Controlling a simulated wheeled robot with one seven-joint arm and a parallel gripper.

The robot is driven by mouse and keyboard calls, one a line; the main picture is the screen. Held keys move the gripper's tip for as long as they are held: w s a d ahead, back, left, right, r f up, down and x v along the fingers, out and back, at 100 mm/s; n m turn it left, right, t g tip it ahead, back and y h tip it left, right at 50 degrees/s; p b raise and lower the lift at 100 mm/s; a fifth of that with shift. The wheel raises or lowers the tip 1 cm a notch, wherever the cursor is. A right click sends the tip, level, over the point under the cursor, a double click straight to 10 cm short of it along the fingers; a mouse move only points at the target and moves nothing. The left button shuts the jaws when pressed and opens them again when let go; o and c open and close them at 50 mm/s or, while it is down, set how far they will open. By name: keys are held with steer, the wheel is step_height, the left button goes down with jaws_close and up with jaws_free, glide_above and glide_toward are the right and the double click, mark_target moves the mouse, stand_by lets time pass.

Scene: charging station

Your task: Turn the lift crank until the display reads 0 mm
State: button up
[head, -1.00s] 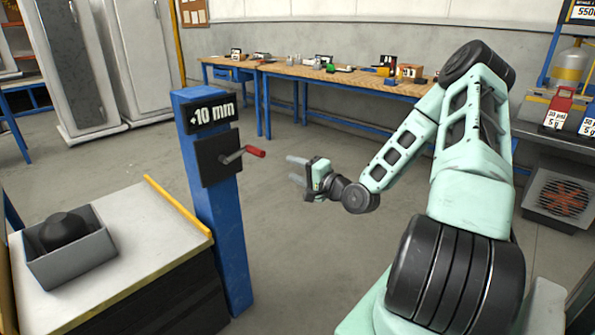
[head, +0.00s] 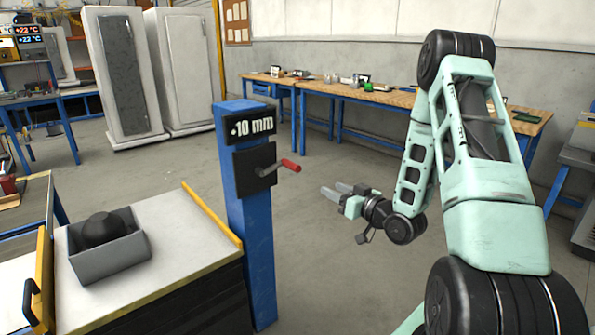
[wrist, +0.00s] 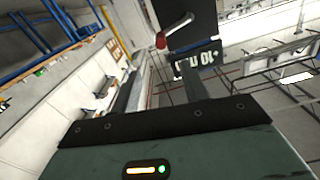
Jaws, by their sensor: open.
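The lift crank (head: 290,165) has a red handle on a short metal arm, mounted on a black plate (head: 255,170) on the blue post (head: 250,215). The handle points right and a little up in the head view. The display (head: 250,127) above it reads +10 mm. My gripper (head: 333,190) is open and empty, to the right of the crank and slightly lower, apart from it. In the wrist view the red handle (wrist: 161,41) shows beyond the gripper, with the display (wrist: 196,60) upside down and partly hidden by a finger.
A lift table (head: 165,225) with a yellow edge stands left of the post and carries a grey bin (head: 110,258) holding a dark round object. A wooden workbench (head: 400,97) with small items runs along the back wall. The floor between post and bench is clear.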

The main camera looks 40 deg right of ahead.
mark_target(301, 170)
steer(key=shift+n, duration=0.8)
steer(key=w, duration=1.1)
steer(key=w+p, duration=0.1)
steer(key=w, duration=0.5)
steer(key=shift+w+a+r, duration=0.2)
steer(key=shift+a+r, duration=0.05)
steer(key=shift+r, duration=0.05)
jaws_close()
